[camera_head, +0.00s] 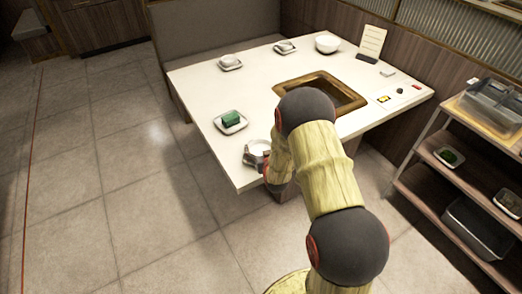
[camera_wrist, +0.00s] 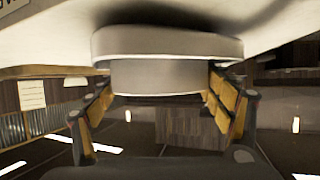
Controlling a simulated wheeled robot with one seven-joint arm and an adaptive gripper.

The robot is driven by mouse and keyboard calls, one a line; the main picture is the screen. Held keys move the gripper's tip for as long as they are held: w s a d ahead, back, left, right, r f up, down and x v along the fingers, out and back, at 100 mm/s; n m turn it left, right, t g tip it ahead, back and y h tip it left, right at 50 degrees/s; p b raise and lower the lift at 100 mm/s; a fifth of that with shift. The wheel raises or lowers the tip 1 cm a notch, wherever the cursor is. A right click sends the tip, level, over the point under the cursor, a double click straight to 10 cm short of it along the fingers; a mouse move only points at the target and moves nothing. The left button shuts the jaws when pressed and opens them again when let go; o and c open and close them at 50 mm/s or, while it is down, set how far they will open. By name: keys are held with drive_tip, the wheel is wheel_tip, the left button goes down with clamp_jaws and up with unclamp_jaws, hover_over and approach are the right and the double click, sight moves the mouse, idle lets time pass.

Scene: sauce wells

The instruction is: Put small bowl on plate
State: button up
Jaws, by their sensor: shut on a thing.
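The small bowl (camera_head: 258,147) is white and sits at the near corner of the table, beside the end of my arm. In the wrist view the small bowl (camera_wrist: 160,78) is a pale round shape between both fingers. My gripper (camera_wrist: 160,88) is shut on it, one finger against each side. In the head view my arm hides much of the gripper. I cannot tell whether the held bowl touches the table.
The white table (camera_head: 205,87) has a wood-framed square opening (camera_head: 347,98) at its middle right, partly behind my arm. A larger white bowl (camera_head: 327,42) and a standing card (camera_head: 371,43) are at the back. A shelf cart (camera_head: 429,178) with containers stands at right. The table's left middle is clear.

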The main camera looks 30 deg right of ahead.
drive_tip(key=shift+f, duration=0.2)
drive_tip(key=o, duration=1.3)
drive_tip(key=shift+r, duration=0.1)
drive_tip(key=shift+c, duration=0.2)
